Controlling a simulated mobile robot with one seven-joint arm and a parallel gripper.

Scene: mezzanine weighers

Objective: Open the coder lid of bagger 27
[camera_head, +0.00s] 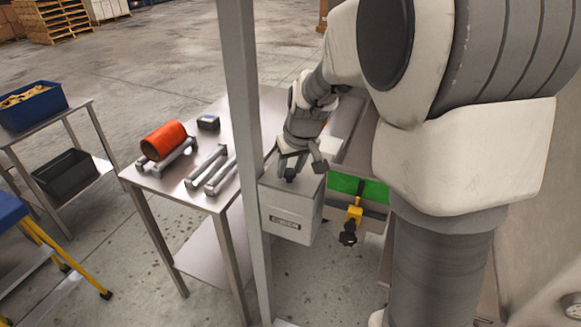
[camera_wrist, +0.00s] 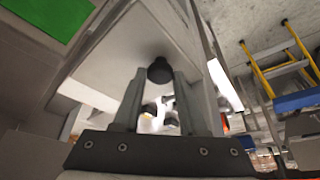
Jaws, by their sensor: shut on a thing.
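The coder (camera_head: 290,218) is a light grey box with a dark label on its front, in the middle of the head view. Its lid (camera_head: 308,190) is the flat top, and I cannot tell whether it is raised at all. My gripper (camera_head: 300,168) reaches down onto the lid from above. In the wrist view my two fingers (camera_wrist: 158,95) stand on either side of a round black knob (camera_wrist: 160,69) on a grey panel (camera_wrist: 115,60). The fingers are shut on the knob. In the head view the knob (camera_head: 290,179) is partly hidden by the gripper.
A steel table (camera_head: 205,195) left of the coder holds an orange roll (camera_head: 163,140), a small dark box (camera_head: 208,123) and metal bars (camera_head: 215,170). A grey post (camera_head: 241,120) stands close in front. A yellow bracket with a black knob (camera_head: 349,235) sits right of the coder.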

